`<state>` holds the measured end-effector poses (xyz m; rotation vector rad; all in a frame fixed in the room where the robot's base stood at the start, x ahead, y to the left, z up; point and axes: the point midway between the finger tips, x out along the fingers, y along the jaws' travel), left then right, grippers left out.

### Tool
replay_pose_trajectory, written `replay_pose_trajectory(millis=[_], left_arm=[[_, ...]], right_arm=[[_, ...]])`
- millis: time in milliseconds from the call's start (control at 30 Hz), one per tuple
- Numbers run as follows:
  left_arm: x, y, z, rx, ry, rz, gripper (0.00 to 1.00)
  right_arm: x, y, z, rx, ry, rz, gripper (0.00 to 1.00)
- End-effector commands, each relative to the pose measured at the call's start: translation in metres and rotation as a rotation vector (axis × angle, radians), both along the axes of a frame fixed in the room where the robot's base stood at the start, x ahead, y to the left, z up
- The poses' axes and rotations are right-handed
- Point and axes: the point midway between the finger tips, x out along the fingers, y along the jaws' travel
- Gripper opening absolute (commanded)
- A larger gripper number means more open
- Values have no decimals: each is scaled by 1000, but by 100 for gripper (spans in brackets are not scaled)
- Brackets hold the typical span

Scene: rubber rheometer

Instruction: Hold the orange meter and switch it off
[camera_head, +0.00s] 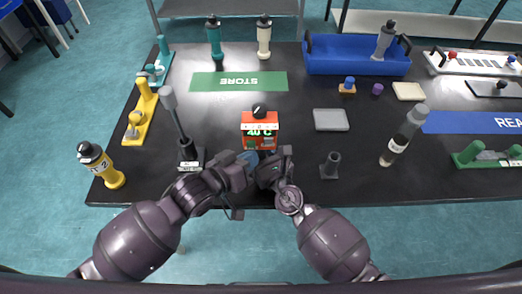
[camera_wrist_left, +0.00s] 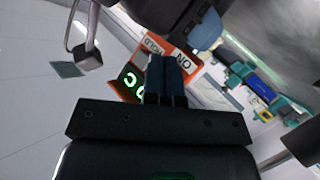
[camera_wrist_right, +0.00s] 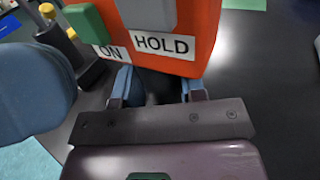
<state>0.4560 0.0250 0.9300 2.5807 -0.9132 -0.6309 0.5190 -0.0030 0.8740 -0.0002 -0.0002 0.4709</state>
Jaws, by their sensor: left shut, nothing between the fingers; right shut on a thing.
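The orange meter (camera_head: 258,131) stands upright at the table's front middle, its display lit green with "40 C" and a black knob on top. In the right wrist view the meter (camera_wrist_right: 200,35) shows a green button by the ON label and a grey button by HOLD. My right gripper (camera_wrist_right: 157,88) is shut at the meter's lower part; the exact contact is partly hidden. My left gripper (camera_wrist_left: 166,65) is shut and empty, its fingertips in front of the meter's face (camera_wrist_left: 185,60). I cannot tell whether they touch a button.
A grey post on a stand (camera_head: 178,115) is left of the meter. A small dark holder (camera_head: 331,165) and a grey pad (camera_head: 331,120) are to its right. A green STORE mat (camera_head: 239,82) lies behind.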

Motion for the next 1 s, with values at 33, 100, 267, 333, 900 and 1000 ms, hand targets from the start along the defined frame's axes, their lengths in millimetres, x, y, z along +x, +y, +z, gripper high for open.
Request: replay_pose_trajectory(millis=[33, 100, 267, 333, 900, 1000], left_arm=[[0, 0, 0, 0, 0, 0, 0], [0, 0, 0, 0, 0, 0, 0], [0, 0, 0, 0, 0, 0, 0], [0, 0, 0, 0, 0, 0, 0], [9, 0, 0, 1, 0, 1, 0], [9, 0, 0, 0, 0, 0, 0]], right_arm=[[0, 0, 0, 0, 1, 0, 9], [0, 0, 0, 0, 1, 0, 9], [0, 0, 0, 0, 1, 0, 9], [0, 0, 0, 0, 1, 0, 9], [0, 0, 0, 0, 1, 0, 9], [0, 0, 0, 0, 1, 0, 9]])
